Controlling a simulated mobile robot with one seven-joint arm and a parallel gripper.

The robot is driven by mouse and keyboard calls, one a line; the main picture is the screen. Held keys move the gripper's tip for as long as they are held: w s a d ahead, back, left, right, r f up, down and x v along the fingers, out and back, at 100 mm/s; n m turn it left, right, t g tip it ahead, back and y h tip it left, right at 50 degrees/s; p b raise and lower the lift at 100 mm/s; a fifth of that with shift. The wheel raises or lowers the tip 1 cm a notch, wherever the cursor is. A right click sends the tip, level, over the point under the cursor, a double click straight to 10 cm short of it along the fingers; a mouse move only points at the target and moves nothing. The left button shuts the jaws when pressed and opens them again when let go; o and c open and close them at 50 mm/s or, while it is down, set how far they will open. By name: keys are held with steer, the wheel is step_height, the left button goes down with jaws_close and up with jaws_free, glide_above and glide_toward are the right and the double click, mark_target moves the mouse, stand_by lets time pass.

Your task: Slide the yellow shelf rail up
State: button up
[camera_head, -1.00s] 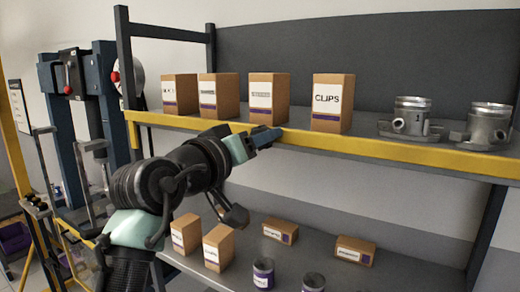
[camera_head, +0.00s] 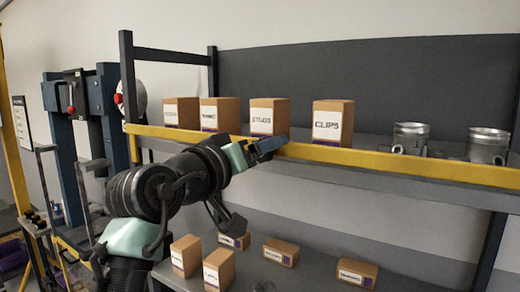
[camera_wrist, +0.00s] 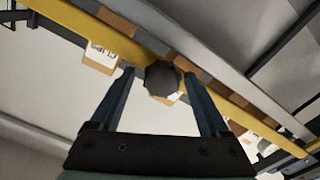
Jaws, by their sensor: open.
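The yellow shelf rail (camera_head: 400,162) runs along the front of the upper shelf and stands above its grey front edge, overlapping the bottoms of the boxes and pistons. It crosses the wrist view diagonally as well (camera_wrist: 230,112). My gripper (camera_head: 274,144) is at the rail, below the STUDS box. In the wrist view my gripper (camera_wrist: 159,75) has its two blue fingers apart, on either side of a dark faceted knob (camera_wrist: 163,79) in front of the rail. I cannot tell whether either finger touches the knob.
Several cardboard boxes, among them the CLIPS box (camera_head: 333,121), and two metal pistons (camera_head: 410,137) stand on the upper shelf. More boxes (camera_head: 281,253) stand on the lower shelf. Open space lies between the shelves.

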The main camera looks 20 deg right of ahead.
steer(key=b+v, duration=0.5)
steer(key=v, duration=0.8)
steer(key=shift+b, duration=0.4)
steer(key=shift+d, duration=0.1)
steer(key=s+a+r+n+t+y, duration=0.2)
steer(key=s+a+r+t+y, duration=0.1)
steer(key=s+t+y, duration=0.3)
steer(key=s+a+r+n+t+y, duration=0.2)
steer(key=s+a+t+y, duration=0.3)
steer(key=t, duration=0.5)
steer(key=s+n+y, duration=0.1)
steer(key=s+y, duration=0.1)
steer(key=y, duration=0.1)
steer(key=shift+s+a+r, duration=0.3)
steer(key=shift+r, duration=0.1)
